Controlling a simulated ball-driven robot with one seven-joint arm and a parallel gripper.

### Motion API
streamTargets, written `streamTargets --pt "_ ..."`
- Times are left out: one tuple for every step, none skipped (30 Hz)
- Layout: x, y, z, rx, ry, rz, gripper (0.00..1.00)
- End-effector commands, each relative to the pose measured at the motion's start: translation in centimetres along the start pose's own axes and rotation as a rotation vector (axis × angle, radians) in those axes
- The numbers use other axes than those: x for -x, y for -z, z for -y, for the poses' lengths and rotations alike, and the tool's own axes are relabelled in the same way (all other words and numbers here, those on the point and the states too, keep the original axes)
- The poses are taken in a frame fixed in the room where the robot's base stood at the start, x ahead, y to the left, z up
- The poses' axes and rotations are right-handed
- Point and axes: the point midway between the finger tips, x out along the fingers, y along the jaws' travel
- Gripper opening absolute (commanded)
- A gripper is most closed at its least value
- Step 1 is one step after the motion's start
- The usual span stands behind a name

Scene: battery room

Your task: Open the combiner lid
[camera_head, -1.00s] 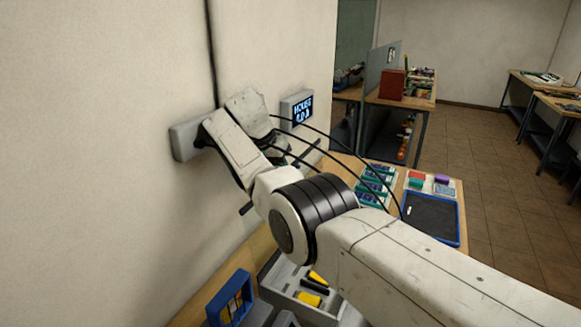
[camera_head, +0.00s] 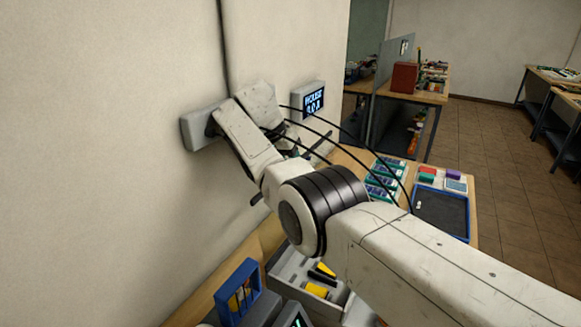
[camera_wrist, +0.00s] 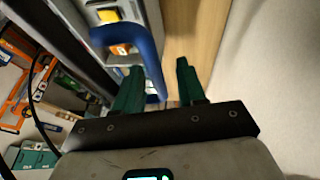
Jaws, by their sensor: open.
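I cannot tell for sure whether this box is the combiner, and no raised lid shows. In the wrist view a blue curved bar (camera_wrist: 124,34) lies beyond the left finger.
A display box (camera_head: 309,101) reading HOUSE hangs on the wall to the right. Below are a blue frame (camera_head: 221,308), a grey tray (camera_head: 287,268) with yellow items, green-edged modules (camera_head: 383,180) and a dark mat with blue rim (camera_head: 440,213). Tiled floor lies right.

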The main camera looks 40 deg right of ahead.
Motion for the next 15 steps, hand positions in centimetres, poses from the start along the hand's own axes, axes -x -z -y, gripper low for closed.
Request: streamTargets --pt "0.7 0.0 0.1 0.000 0.003 -0.002 0.40" --pt "1.1 0.0 0.1 0.000 0.003 -0.003 0.40" --pt "1.8 -0.1 0.1 0.000 0.003 -0.002 0.40" --pt "2.4 -0.1 0.1 0.000 0.004 -0.003 0.40" --pt "3.0 -0.1 0.2 0.000 0.004 -0.003 0.40" --pt "3.8 -0.1 0.2 0.000 0.004 -0.002 0.40" --pt "4.4 -0.1 0.2 0.001 0.004 -0.002 0.40" --pt "5.0 -0.1 0.1 0.000 0.003 -0.001 0.40" --pt "5.8 -0.1 0.1 0.001 0.003 -0.001 0.40" --pt "6.3 -0.1 0.1 0.001 0.002 -0.001 0.40" --pt "6.8 -0.1 0.1 0.001 0.002 0.000 0.40" --pt "7.5 -0.2 0.1 0.001 0.002 0.000 0.40" --pt "7.9 -0.2 0.1 0.002 0.001 0.000 0.40" --pt "8.3 -0.2 0.1 0.002 0.001 0.001 0.40" --pt "8.8 -0.2 0.1 0.003 0.000 0.002 0.40"
